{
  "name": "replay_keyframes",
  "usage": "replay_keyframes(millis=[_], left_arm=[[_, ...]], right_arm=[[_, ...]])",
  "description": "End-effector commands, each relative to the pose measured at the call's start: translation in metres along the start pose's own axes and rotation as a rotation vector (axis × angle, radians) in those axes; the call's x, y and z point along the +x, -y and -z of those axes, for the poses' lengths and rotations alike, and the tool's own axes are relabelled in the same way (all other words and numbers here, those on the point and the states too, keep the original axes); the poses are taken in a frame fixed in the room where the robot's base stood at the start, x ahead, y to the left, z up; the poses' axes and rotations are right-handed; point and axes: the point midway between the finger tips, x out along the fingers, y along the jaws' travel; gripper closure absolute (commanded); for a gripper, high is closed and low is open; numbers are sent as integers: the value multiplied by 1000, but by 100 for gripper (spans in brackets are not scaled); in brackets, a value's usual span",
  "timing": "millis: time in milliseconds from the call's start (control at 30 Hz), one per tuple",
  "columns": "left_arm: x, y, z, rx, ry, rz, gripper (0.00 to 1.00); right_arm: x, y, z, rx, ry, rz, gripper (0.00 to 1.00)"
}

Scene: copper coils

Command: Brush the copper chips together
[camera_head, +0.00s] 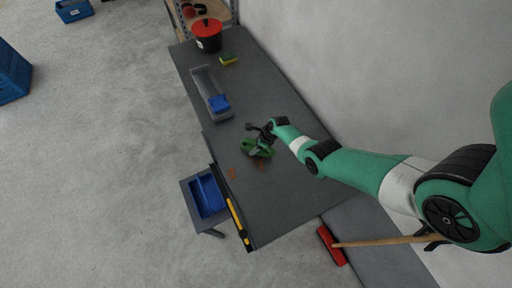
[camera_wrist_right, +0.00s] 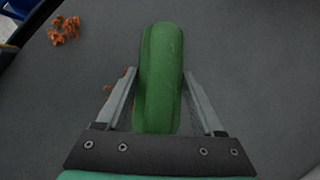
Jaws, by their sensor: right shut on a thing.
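My right gripper (camera_head: 262,134) is over the grey table (camera_head: 285,195) and is shut on a green hand brush (camera_head: 256,149). In the right wrist view the brush's green handle (camera_wrist_right: 161,75) stands between the two fingers of the gripper (camera_wrist_right: 160,85). One small heap of copper chips (camera_head: 231,173) lies on the table near its left edge, apart from the brush. It also shows at the upper left in the right wrist view (camera_wrist_right: 65,30). More copper chips (camera_head: 262,165) lie close beside the brush, partly hidden by it and the gripper. My left gripper is not in view.
A grey holder with a blue part (camera_head: 218,104), a sponge (camera_head: 229,60) and a black pot with a red lid (camera_head: 207,36) stand farther back on the table. A blue bin (camera_head: 208,194) is beside the left edge. A red broom (camera_head: 331,246) is at the lower right.

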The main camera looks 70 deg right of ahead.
Motion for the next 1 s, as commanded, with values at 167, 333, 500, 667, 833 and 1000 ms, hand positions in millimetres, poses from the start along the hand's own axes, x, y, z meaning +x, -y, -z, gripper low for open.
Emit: replay_keyframes(millis=[167,333,500,667,833,1000], left_arm=[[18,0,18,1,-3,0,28],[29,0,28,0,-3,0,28],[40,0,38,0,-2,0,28],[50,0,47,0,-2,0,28],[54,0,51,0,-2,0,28],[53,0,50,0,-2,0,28]], right_arm=[[-28,0,-13,-3,1,-4,100],[-42,-1,-19,-4,0,-4,100],[-56,-1,-25,-4,0,-5,100],[-68,-1,-30,-4,0,-5,100],[-73,-2,-32,-4,-1,-6,100],[-72,-2,-31,-4,-1,-6,100]])
